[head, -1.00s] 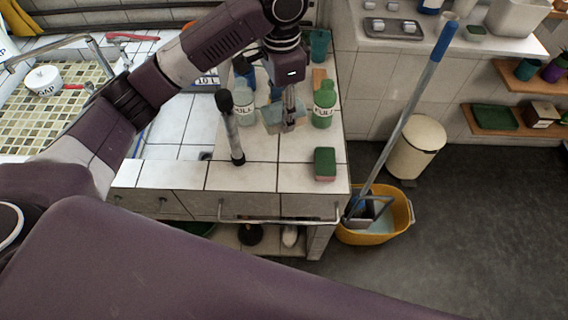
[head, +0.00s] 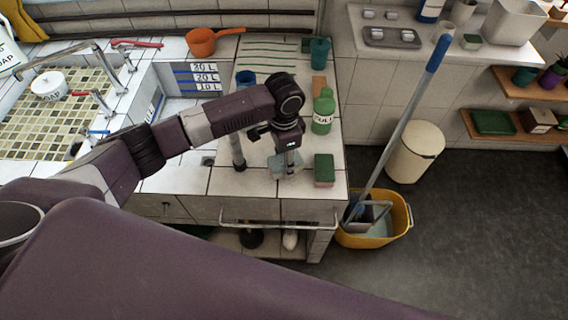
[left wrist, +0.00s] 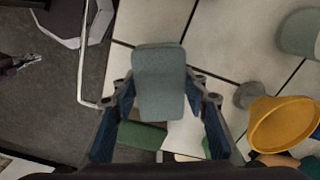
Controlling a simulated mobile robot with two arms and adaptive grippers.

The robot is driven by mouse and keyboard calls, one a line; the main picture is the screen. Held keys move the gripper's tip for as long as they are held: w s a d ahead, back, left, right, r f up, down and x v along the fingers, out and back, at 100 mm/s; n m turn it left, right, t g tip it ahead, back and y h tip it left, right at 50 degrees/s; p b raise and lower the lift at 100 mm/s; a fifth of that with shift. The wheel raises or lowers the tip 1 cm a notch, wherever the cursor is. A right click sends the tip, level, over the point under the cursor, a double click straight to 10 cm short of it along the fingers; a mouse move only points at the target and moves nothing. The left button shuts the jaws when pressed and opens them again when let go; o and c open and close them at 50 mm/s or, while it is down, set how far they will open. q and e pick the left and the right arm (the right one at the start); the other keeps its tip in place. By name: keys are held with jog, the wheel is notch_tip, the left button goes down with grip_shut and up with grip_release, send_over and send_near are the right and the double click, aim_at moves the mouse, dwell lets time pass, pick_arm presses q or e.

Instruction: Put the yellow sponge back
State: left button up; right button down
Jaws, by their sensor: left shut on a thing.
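My left gripper (head: 288,164) is shut on a pale blue-grey, sponge-like block (head: 278,168), low over the tiled counter (head: 188,181) near its front edge. In the left wrist view the block (left wrist: 159,80) lies between the two blue-padded fingers. Whether the block touches the tiles I cannot tell. A green-topped sponge with a pinkish lower side (head: 324,167) lies just right of the gripper; its green top also shows in the left wrist view (left wrist: 142,135). I see no clearly yellow sponge. My right gripper is out of view.
A green bottle (head: 323,112) stands behind the green sponge. A dark-based upright tool (head: 238,152) stands left of the gripper. A yellow cone-shaped thing (left wrist: 284,124) is close by in the left wrist view. A mop with a blue handle stands in a yellow bucket (head: 377,235) at the right.

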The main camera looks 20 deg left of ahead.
pick_arm(q)
notch_tip(320, 180, down, 2)
jog(key=shift+f, duration=0.25)
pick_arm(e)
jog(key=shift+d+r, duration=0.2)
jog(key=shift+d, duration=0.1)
pick_arm(q)
jog(key=shift+f, duration=0.15)
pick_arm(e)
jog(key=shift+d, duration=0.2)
pick_arm(q)
jog(key=o, duration=1)
notch_tip(320, 180, up, 12)
jog(key=shift+r+b, duration=0.2)
jog(key=shift+b, duration=1)
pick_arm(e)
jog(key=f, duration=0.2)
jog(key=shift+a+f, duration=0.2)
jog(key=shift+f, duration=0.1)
